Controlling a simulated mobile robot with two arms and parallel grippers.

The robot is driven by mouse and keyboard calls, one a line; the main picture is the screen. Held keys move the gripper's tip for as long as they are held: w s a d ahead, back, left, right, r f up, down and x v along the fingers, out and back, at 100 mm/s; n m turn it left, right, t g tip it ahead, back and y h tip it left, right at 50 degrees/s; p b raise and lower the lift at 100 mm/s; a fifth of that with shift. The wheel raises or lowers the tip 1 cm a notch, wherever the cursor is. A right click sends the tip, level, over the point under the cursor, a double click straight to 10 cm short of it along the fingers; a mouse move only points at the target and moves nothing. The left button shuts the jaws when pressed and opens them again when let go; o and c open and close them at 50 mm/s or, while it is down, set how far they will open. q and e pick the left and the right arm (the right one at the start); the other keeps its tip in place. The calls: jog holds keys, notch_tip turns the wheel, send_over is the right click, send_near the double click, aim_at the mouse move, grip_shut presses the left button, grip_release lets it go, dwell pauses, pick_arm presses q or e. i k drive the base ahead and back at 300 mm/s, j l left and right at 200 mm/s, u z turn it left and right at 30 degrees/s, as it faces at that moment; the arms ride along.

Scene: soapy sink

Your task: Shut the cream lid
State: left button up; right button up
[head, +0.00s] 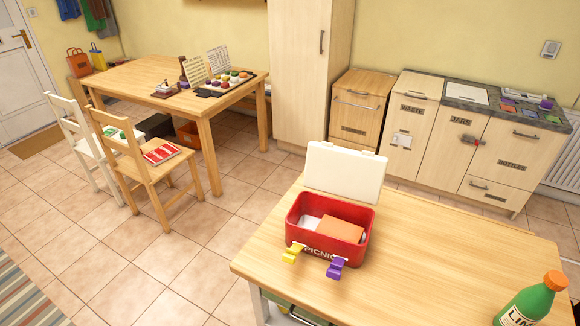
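The cream lid (345,175) stands up at the back edge of the red picnic box (328,252), open and tilted slightly back. The box sits on the near wooden table, with the word PICNIC partly readable on its front. Inside lie an orange block-shaped item (340,229) and something white (306,226). Neither of my grippers shows in the head view.
A green bottle (527,303) with an orange cap stands at the table's near right corner. The wooden table top (440,250) is clear between the box and the bottle. The box is near the table's left edge. Cabinets (420,125) stand behind, across a floor gap.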

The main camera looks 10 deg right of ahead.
aim_at(346, 173)
jog(key=i+j+u, duration=0.5)
jog(key=j, duration=0.25)
jog(key=i+j+u, duration=0.5)
jog(key=i+j+z, duration=0.15)
jog(key=i, duration=0.35)
jog(key=i+j+z, duration=0.2)
jog(key=i, duration=0.25)
jog(key=i+l+z, duration=0.1)
jog(key=i+z, duration=0.15)
jog(key=z, duration=0.2)
jog(key=i+z, duration=0.3)
jog(key=z, duration=0.2)
jog(key=i+z, duration=0.25)
jog(key=z, duration=0.2)
jog(key=i+j+z, duration=0.25)
jog(key=z, duration=0.25)
jog(key=i+z, duration=0.25)
jog(key=z, duration=0.2)
jog(key=i+j+z, duration=0.1)
jog(key=i+z, duration=0.15)
jog(key=z, duration=0.2)
jog(key=i+j+z, duration=0.15)
jog(key=z, duration=0.35)
jog(key=i+j+z, duration=0.25)
jog(key=z, duration=0.2)
jog(key=i+j+z, duration=0.15)
jog(key=j+z, duration=0.3)
jog(key=i+j+z, duration=0.1)
jog(key=j+z, duration=0.2)
jog(key=z, duration=0.15)
